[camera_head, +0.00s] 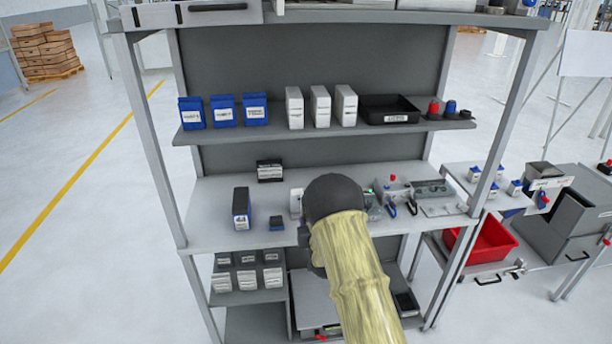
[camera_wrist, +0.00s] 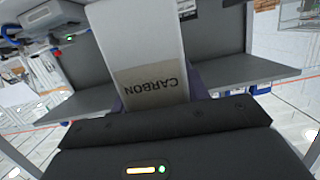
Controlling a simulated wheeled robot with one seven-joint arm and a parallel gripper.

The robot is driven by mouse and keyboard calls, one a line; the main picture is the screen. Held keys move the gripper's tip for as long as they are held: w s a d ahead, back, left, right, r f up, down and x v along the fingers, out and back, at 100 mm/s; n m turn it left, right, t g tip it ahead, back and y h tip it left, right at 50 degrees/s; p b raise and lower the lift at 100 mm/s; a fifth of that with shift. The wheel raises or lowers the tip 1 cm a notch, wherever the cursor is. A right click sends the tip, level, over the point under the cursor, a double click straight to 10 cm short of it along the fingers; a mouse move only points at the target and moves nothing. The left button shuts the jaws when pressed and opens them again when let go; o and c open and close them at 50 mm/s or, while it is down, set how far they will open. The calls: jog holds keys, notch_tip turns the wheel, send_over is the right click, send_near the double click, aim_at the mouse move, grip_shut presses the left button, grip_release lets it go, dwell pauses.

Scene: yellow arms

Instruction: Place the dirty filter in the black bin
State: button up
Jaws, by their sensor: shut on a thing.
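My gripper (camera_wrist: 157,88) is shut on a pale grey-white box with the word CARBON (camera_wrist: 140,40), shown upside down in the wrist view. The box extends up out of the picture, so its far end is hidden. Whether it is dirty I cannot tell. A black open bin (camera_head: 375,112) with a white label stands on the upper shelf, right of three white boxes (camera_head: 320,106). I see nothing standing out of it.
Blue boxes (camera_head: 223,110) stand at the shelf's left, red and blue knobs (camera_head: 434,108) at its right. The bench (camera_head: 215,215) carries a dark box (camera_head: 241,208) and a device (camera_head: 430,188). A red crate (camera_head: 485,240) and grey containers stand at right. Bare bench lies left.

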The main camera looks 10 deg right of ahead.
jog(key=s+d+f, duration=0.2)
jog(key=s+f, duration=1.1)
jog(key=s, duration=0.1)
jog(key=shift+d, duration=0.25)
jog(key=shift+a, duration=0.1)
